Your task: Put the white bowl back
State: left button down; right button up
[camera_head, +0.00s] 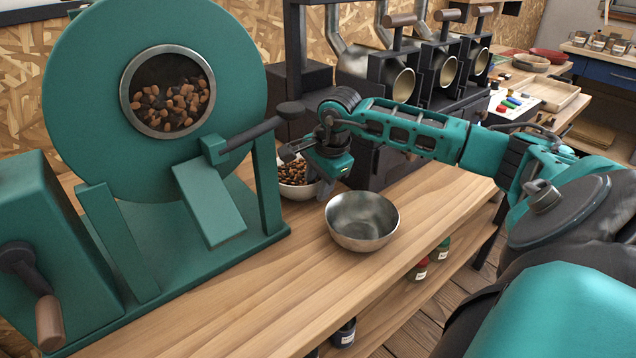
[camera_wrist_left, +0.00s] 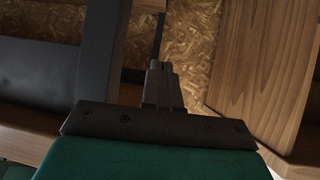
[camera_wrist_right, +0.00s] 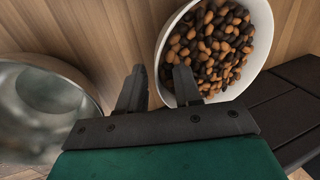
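The white bowl (camera_head: 298,191), filled with brown and dark beans, stands on the wooden bench beside the green roaster. It also shows in the right wrist view (camera_wrist_right: 262,35). My right gripper (camera_head: 304,168) is over this bowl, its fingers spread. In the right wrist view my right gripper (camera_wrist_right: 160,78) has one finger outside the bowl's near wall and the other over the bean side, with a visible gap. Whether a finger touches the bowl, I cannot tell. My left gripper (camera_wrist_left: 163,72) is shut with nothing visible between its fingers; it is outside the head view.
An empty metal bowl (camera_head: 362,221) stands close to the white bowl, nearer the bench's front edge. The green roaster (camera_head: 150,100) fills the left side. Black machines with round openings (camera_head: 403,84) stand behind. Bare bench (camera_head: 290,290) lies in front. Jars (camera_head: 418,270) sit on a lower shelf.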

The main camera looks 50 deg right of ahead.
jog(key=v, duration=0.7)
jog(key=shift+p, duration=0.3)
